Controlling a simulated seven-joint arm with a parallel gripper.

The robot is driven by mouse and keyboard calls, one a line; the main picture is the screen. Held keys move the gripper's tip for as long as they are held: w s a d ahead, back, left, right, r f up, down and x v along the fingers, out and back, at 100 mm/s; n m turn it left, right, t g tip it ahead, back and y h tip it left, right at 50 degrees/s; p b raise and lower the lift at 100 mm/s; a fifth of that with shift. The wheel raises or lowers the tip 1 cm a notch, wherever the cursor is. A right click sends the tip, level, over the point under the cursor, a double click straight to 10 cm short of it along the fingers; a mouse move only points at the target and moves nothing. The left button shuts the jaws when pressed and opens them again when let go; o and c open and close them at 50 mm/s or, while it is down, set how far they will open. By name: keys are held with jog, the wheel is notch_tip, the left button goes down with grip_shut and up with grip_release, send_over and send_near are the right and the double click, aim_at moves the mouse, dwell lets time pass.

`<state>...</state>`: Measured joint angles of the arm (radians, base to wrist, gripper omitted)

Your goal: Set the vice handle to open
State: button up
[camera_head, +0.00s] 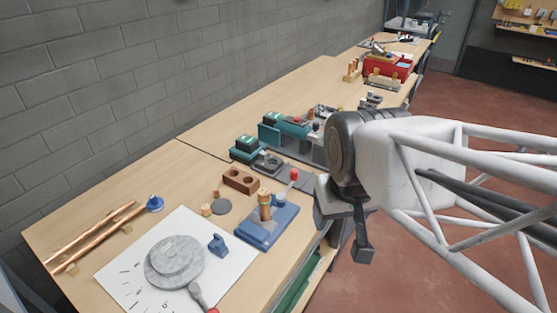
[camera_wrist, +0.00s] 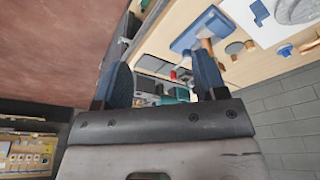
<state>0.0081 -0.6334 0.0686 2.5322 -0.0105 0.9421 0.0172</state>
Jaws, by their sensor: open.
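A blue block-like fixture (camera_head: 262,232), which may be the vice, sits near the table's front edge with an upright copper piece (camera_head: 265,206) on it. A pale lever with a red knob (camera_head: 294,174) rises at its back right; I cannot tell whether this is the vice handle or how it is set. My gripper (camera_head: 348,238) is open and empty, right of the fixture by the table's front edge. Its two blue fingers (camera_wrist: 162,78) are spread apart.
Teal and grey devices (camera_head: 285,128) stand farther back on the table. A brown block with holes (camera_head: 240,180) is behind the fixture. A white sheet (camera_head: 125,278) with a round grey disc (camera_head: 175,260) and copper pipes (camera_head: 95,235) lie left. A grey block wall runs behind.

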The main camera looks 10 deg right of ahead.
jog(key=shift+c, duration=1.2)
jog(key=n+g, duration=0.2)
jog(key=g, duration=0.1)
send_over(294, 170)
jog(key=s, duration=0.1)
notch_tip(294, 170, down, 8)
jog(key=shift+s+f, duration=0.15)
jog(key=shift+w+f+n, duration=0.3)
jog(key=shift+w+f, duration=0.15)
jog(key=shift+w, duration=0.2)
jog(key=shift+f, duration=0.1)
jog(key=shift+f, duration=3.85)
